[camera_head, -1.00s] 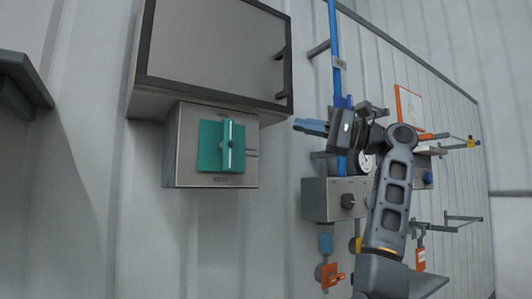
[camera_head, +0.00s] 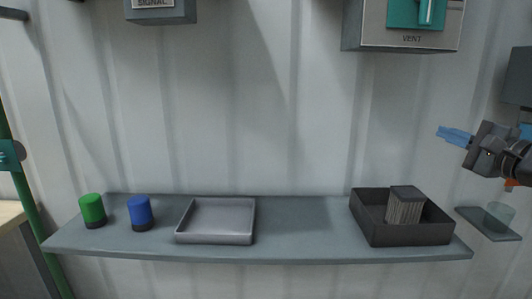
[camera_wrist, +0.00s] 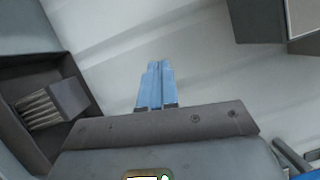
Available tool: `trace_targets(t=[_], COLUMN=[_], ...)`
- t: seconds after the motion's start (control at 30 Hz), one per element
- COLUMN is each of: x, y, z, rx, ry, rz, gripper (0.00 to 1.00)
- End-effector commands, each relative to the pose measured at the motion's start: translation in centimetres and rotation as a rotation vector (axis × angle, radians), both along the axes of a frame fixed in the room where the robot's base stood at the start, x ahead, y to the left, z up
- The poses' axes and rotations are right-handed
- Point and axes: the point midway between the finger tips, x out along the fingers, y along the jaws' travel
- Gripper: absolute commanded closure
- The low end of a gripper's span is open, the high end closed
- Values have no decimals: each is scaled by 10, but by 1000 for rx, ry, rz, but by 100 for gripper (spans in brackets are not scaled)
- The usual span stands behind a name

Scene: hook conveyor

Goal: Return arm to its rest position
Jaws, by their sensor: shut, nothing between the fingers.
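My gripper (camera_head: 440,132) is at the right of the head view, with its blue fingers pointing left. It is raised above the right end of the shelf and clear of everything around it. In the wrist view my gripper (camera_wrist: 157,64) shows its two blue fingers side by side, closed together with nothing between them. Most of my arm is outside the head view.
A grey shelf (camera_head: 300,218) holds a green cylinder (camera_head: 92,209), a blue cylinder (camera_head: 140,211), an empty grey tray (camera_head: 181,232) and a dark box (camera_head: 408,236) with a brush-like block (camera_head: 404,205). The wall between is clear.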

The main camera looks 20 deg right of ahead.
Motion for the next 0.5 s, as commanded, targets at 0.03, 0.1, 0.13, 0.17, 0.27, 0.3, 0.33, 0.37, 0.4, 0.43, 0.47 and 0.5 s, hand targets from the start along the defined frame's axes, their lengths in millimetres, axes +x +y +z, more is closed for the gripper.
trace_targets(t=[0.03,0.1,0.13,0.17,0.27,0.3,0.33,0.37,0.4,0.43,0.47,0.5], x=[-2,-6,-8,-11,-24,-31,-37,-42,-51,-57,-64,-74], y=[10,22,28,33,53,61,66,73,81,87,94,102], z=[-30,-64,-78,-92,-135,-152,-163,-175,-189,-200,-210,-223], rx=[-22,-68,-88,-110,-188,-221,-247,-274,-311,-338,-367,-408], ry=[28,58,70,82,124,142,153,166,182,194,206,221], rz=[-22,-55,-69,-81,-118,-130,-140,-147,-158,-163,-168,-174], gripper=[100,100,100,100,100,100,100,100,100,100,100,100])
